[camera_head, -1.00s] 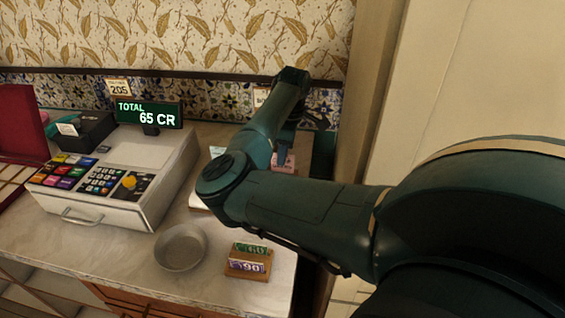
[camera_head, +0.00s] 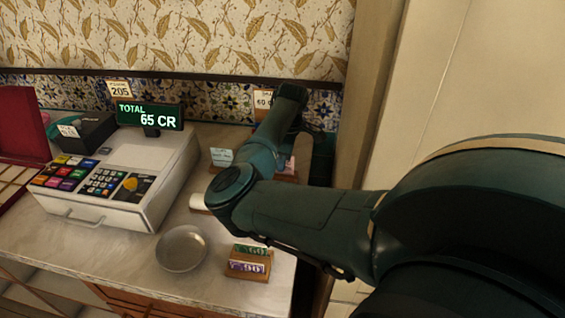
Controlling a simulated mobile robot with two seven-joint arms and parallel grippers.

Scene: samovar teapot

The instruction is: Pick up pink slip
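The pink slip (camera_head: 290,166) stands in a small wooden holder at the back right of the counter. Only a small part of it shows past my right arm, which covers the rest. My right gripper (camera_head: 304,132) is near the back right corner, beyond the forearm and close to the slip's holder. It is largely hidden by my own arm, so its fingers and any contact with the slip cannot be made out. My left gripper is not in view.
A pale blue slip (camera_head: 221,155) stands left of the arm. A cash register (camera_head: 150,165), a round metal dish (camera_head: 181,249) and a wooden holder with green and purple cards (camera_head: 248,268) are on the counter. A wall stands close on the right.

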